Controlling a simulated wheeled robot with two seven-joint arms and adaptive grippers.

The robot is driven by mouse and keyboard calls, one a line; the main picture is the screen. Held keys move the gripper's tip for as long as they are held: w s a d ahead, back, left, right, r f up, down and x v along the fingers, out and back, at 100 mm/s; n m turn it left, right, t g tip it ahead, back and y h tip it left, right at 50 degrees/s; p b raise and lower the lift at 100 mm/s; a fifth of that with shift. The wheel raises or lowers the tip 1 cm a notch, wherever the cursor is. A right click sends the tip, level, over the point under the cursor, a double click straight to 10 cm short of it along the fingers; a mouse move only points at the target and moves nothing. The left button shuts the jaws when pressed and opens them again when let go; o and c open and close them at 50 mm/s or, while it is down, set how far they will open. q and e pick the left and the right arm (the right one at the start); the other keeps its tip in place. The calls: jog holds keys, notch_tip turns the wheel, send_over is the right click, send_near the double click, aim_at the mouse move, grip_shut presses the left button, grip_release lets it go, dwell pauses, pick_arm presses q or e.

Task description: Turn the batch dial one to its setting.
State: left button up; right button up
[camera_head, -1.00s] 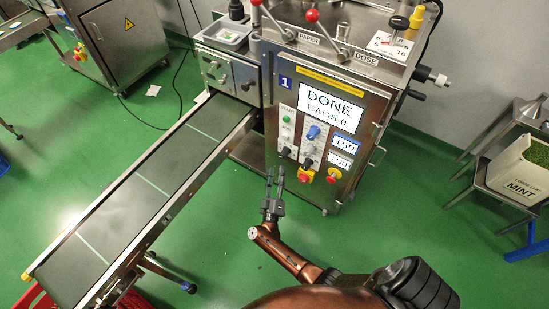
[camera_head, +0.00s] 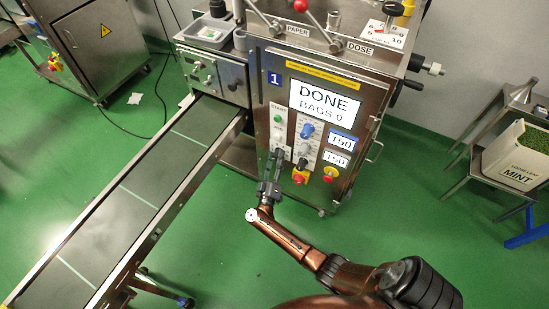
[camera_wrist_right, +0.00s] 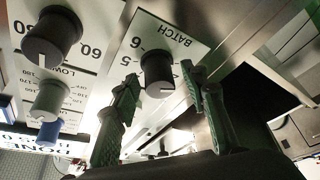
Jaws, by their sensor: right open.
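The batch dial (camera_wrist_right: 158,72) is a dark round knob with a pale pointer mark, on a white plate lettered BATCH in the right wrist view. Numerals 5 and 6 show beside it. My right gripper (camera_wrist_right: 160,80) is open, with one green-grey finger on each side of the dial. I cannot tell whether the fingers touch it. In the head view my right gripper (camera_head: 272,163) is at the lower left of machine 1's front panel and hides the dial. The machine's screen (camera_head: 325,101) reads DONE, BAGS 0. My left gripper is not in view.
Other knobs sit close by: a large dark one (camera_wrist_right: 52,35), a grey one (camera_wrist_right: 53,97) and a blue one (camera_head: 307,130). The conveyor (camera_head: 130,195) runs along the left.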

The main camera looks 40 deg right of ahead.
grip_shut()
dwell(0.5)
